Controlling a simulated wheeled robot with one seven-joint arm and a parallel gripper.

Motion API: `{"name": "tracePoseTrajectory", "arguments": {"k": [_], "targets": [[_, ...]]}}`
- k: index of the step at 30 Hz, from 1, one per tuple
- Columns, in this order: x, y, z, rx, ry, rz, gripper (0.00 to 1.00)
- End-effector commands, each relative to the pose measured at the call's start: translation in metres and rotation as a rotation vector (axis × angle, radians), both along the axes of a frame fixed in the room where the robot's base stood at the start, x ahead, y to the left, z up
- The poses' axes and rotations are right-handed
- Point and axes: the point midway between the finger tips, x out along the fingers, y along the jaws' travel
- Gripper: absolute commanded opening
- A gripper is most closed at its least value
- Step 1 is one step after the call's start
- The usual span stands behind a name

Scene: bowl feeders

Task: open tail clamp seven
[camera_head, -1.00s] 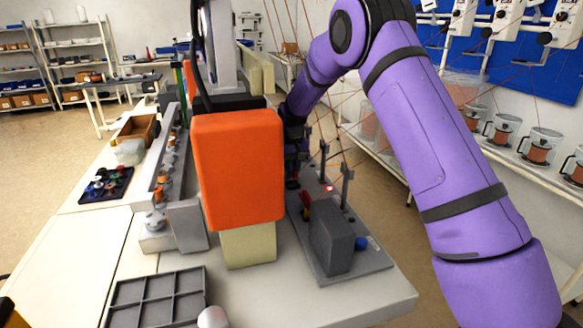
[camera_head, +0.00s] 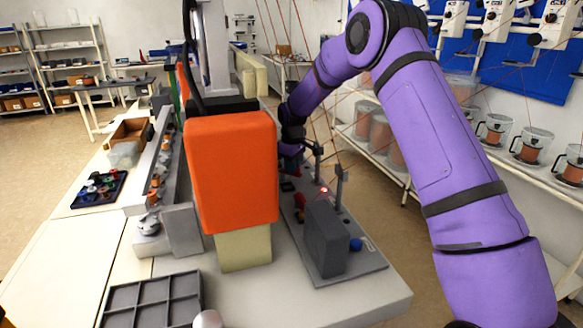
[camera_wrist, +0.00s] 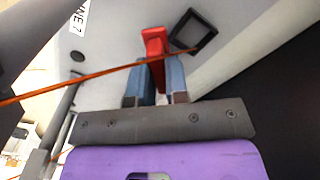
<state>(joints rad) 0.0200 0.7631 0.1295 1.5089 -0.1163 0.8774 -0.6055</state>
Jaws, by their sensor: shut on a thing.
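In the wrist view my gripper (camera_wrist: 157,72) has its two blue-grey fingers shut on a red clamp lever (camera_wrist: 155,42). The lever stands up between the fingers and its upper end sticks out past them. It sits at a pale grey plate that bears a label (camera_wrist: 77,30) ending in "NE 7". An orange wire (camera_wrist: 92,73) runs across the view, close to the fingers and lever.
A large orange block (camera_head: 232,170) on a cream foot stands left of my arm. A grey plate (camera_head: 370,262) with posts and a dark box (camera_head: 327,238) lies to its right. In front are an empty compartment tray (camera_head: 150,303) and clear bench top. Thin wires rise over the bench.

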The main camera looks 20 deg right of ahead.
Motion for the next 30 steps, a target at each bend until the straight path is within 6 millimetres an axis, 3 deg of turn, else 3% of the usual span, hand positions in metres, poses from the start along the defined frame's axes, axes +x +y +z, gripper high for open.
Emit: {"name": "tracePoseTrajectory", "arguments": {"k": [14, 15, 18, 30], "targets": [[0.0011, -0.0007, 0.0010, 0.000, -0.003, 0.016, 0.00], [0.0011, -0.0007, 0.0010, 0.000, -0.003, 0.016, 0.17], [0.0010, -0.0007, 0.0008, -0.001, -0.002, 0.016, 0.40], [0.0008, -0.0006, 0.0071, 0.000, -0.001, 0.016, 0.40]]}}
